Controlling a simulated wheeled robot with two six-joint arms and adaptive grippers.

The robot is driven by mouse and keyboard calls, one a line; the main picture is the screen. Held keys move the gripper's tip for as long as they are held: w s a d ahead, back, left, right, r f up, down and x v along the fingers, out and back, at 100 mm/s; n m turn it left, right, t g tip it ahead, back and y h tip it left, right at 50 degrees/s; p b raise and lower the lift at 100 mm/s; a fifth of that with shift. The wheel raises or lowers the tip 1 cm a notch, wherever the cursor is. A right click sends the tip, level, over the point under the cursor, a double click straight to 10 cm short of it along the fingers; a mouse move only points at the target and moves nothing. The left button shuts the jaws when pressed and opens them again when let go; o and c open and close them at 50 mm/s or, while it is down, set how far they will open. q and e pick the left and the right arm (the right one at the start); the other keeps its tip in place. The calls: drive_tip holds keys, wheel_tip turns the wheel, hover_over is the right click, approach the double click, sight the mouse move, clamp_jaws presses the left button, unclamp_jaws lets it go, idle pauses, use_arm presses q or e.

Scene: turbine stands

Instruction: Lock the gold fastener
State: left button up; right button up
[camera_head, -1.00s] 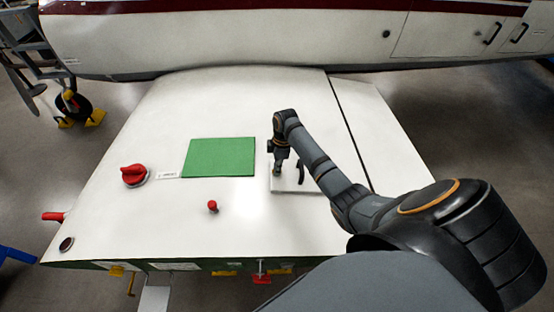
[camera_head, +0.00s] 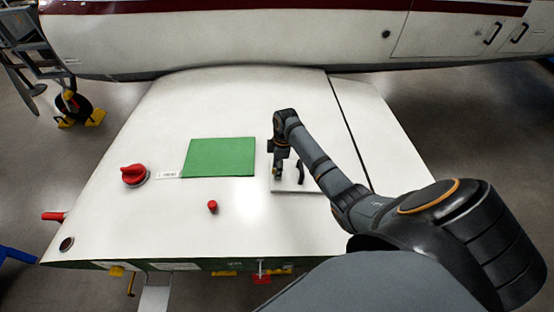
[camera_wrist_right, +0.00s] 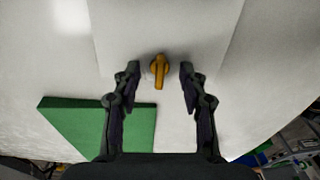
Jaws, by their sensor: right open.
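The gold fastener (camera_wrist_right: 160,72) shows in the right wrist view as a gold handle on a round base, set on a white panel (camera_wrist_right: 205,30). In the head view the gold fastener (camera_head: 277,171) is a small spot by my fingers, mostly hidden. My right gripper (camera_wrist_right: 160,72) is open, with one finger on each side of the fastener and a gap on both sides. In the head view my right gripper (camera_head: 288,172) points down over the white panel (camera_head: 290,186). My left gripper is not in view.
A green square (camera_head: 220,157) lies left of the gripper. A red knob (camera_head: 134,174) and a small red pin (camera_head: 212,206) stand on the white surface (camera_head: 165,120) further left. A white fuselage (camera_head: 250,40) closes off the back. The surface between is clear.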

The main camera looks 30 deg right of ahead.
drive_tip(key=shift+d+r, duration=0.2)
drive_tip(key=shift+r, duration=1.05)
drive_tip(key=shift+d+r, duration=0.15)
drive_tip(key=shift+r, duration=1.05)
